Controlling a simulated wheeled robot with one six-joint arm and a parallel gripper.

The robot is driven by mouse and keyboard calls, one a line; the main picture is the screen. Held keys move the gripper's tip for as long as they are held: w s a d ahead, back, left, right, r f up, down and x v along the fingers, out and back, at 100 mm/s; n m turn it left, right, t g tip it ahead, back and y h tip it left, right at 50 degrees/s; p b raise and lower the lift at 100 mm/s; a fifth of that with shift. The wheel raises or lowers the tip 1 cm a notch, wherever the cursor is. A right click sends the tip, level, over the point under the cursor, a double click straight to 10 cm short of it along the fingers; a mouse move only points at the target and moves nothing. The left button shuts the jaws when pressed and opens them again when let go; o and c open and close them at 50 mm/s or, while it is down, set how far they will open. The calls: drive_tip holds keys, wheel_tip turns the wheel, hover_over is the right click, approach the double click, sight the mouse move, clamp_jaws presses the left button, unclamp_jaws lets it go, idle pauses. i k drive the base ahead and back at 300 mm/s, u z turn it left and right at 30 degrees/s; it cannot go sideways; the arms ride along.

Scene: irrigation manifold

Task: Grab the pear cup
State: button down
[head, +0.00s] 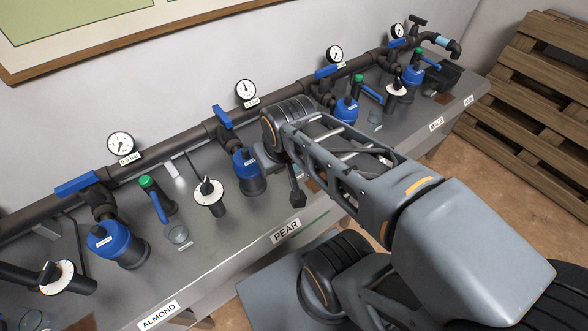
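The PEAR label (286,231) is on the front edge of the grey bench. My gripper (292,190) points down over the bench behind this label, just right of a blue-topped filter (247,172). One dark finger shows; the rest of the gripper and whatever is between the fingers are hidden by my arm. A small clear cup (177,235) stands on the bench to the left, between the ALMOND and PEAR labels, well apart from my gripper. No cup can be read as the pear one; a cup at my gripper would be hidden.
A dark pipe (150,150) with blue valve handles and gauges runs along the wall. A dial valve (208,190) and a green-capped valve (150,184) stand left of my gripper. Another clear cup (375,121) is farther right. Wooden pallets (530,90) lean at the right.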

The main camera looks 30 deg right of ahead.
sight(298, 171)
drive_tip(key=u, duration=2.85)
drive_tip(key=k, duration=1.2)
drive_tip(key=z, duration=0.2)
